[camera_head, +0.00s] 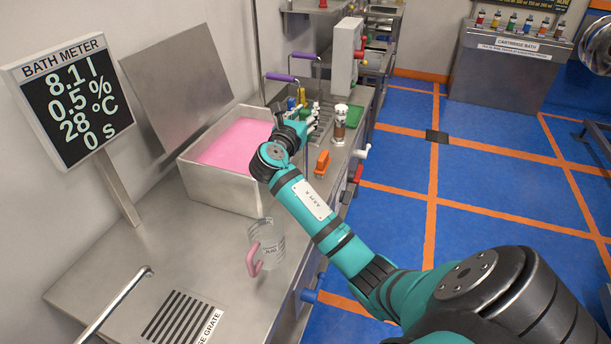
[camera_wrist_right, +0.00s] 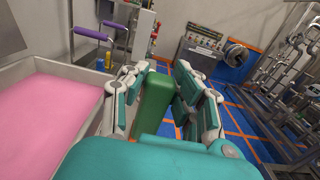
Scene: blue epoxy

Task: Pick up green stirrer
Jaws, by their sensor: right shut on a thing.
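In the right wrist view a green block-like piece (camera_wrist_right: 153,105), seemingly the green stirrer's handle, stands between the fingers of my right gripper (camera_wrist_right: 155,95). The fingers are shut on its sides. The rest of the stirrer is hidden. In the head view my right gripper (camera_head: 306,127) is at the bench, just right of the pink bath, and its own arm covers much of the view of the grip. My left gripper is in neither view.
The bath with pink liquid (camera_head: 236,147) is left of my gripper. An orange block (camera_head: 322,162) and a brown-and-silver cylinder (camera_head: 340,122) stand close to its right. A clear jug with pink handle (camera_head: 268,246) sits nearer. The blue floor at right is mostly open.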

